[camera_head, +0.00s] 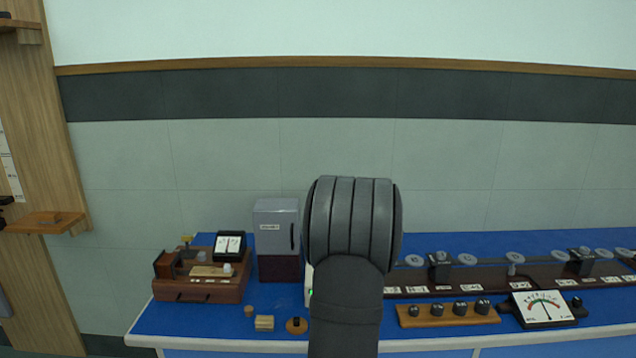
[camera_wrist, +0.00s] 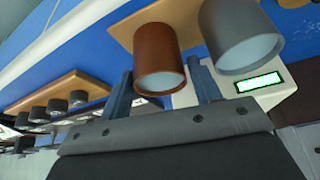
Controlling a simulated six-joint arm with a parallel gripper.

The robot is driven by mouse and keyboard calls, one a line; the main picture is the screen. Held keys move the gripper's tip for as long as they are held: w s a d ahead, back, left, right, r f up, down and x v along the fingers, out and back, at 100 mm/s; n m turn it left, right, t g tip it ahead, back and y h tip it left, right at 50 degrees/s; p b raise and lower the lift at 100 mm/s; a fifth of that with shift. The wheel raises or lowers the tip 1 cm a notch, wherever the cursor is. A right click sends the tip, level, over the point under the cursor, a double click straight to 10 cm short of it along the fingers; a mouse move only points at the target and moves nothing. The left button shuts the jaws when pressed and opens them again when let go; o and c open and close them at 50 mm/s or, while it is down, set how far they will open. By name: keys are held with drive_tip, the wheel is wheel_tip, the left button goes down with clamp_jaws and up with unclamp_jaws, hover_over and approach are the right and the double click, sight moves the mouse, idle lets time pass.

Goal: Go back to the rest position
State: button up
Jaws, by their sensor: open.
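My gripper (camera_wrist: 160,72) shows in the wrist view with its two dark fingers apart. A brown cylinder (camera_wrist: 158,55) appears between and beyond the fingertips, and I cannot tell whether they touch it. A grey cylinder (camera_wrist: 238,32) stands beside it to the right. Both are by a tan board (camera_wrist: 125,28) and a white device (camera_wrist: 275,88) with a green-lit display. In the head view my arm rises in the middle and hides my gripper and both cylinders. Only a sliver of the white device (camera_head: 309,287) shows there.
The blue bench (camera_head: 215,319) runs below a tiled wall. A wooden apparatus (camera_head: 202,288) and grey cabinet (camera_head: 277,226) stand left. A long optical rail (camera_head: 468,283), a block with several dark knobs (camera_head: 448,313) and a dial meter (camera_head: 543,308) lie right.

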drive_tip(key=shift+x, duration=0.9)
drive_tip(key=shift+w, duration=0.15)
drive_tip(key=shift+r, duration=1.9)
